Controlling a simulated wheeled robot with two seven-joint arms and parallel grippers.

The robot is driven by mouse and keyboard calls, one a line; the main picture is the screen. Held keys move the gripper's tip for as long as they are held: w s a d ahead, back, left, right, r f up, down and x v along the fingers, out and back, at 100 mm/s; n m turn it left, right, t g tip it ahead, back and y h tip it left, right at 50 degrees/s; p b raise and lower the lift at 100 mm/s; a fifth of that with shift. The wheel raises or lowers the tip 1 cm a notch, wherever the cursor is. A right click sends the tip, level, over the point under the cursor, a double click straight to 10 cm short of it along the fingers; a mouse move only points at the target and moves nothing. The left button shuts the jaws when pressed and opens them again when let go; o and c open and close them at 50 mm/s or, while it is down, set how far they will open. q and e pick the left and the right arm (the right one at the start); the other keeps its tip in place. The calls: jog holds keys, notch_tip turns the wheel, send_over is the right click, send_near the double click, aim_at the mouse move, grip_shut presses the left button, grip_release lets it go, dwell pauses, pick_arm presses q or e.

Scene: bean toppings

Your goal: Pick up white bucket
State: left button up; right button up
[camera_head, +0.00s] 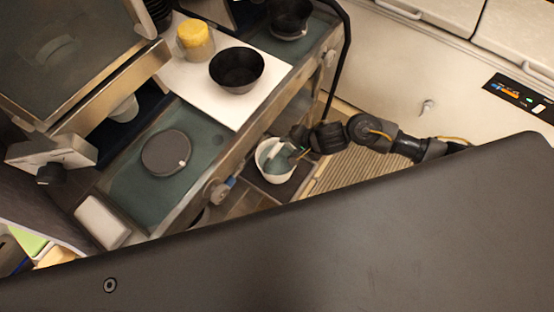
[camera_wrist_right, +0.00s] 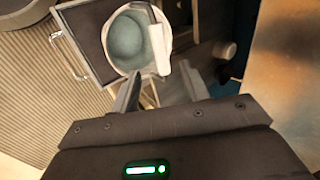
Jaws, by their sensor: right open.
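The white bucket (camera_head: 264,158) stands in a dark tray (camera_head: 279,191) low beside the counter, below the counter top. It is round and open at the top, with teal-grey contents. In the right wrist view the bucket (camera_wrist_right: 112,20) is at the top, just beyond the fingertips, with a white piece (camera_wrist_right: 160,48) at its right rim. My right gripper (camera_head: 298,152) is at the bucket's right rim in the head view. Its fingers (camera_wrist_right: 163,92) are spread open with nothing visible between them. Contact with the bucket cannot be told. My left gripper is not in view.
A white board (camera_head: 195,85) on the counter holds a black bowl (camera_head: 237,70) and a yellow-lidded jar (camera_head: 195,40). A round dark lid (camera_head: 166,153) lies on the teal counter top. The counter's metal front edge is close to my right gripper. A slatted floor (camera_head: 345,172) lies to the right.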

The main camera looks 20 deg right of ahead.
aim_at(278, 147)
jog(key=shift+b+x, duration=0.65)
jog(key=shift+x, duration=4.75)
jog(key=shift+d, duration=0.1)
grip_shut()
jog(key=shift+w+r, duration=0.15)
jog(key=shift+r, duration=0.05)
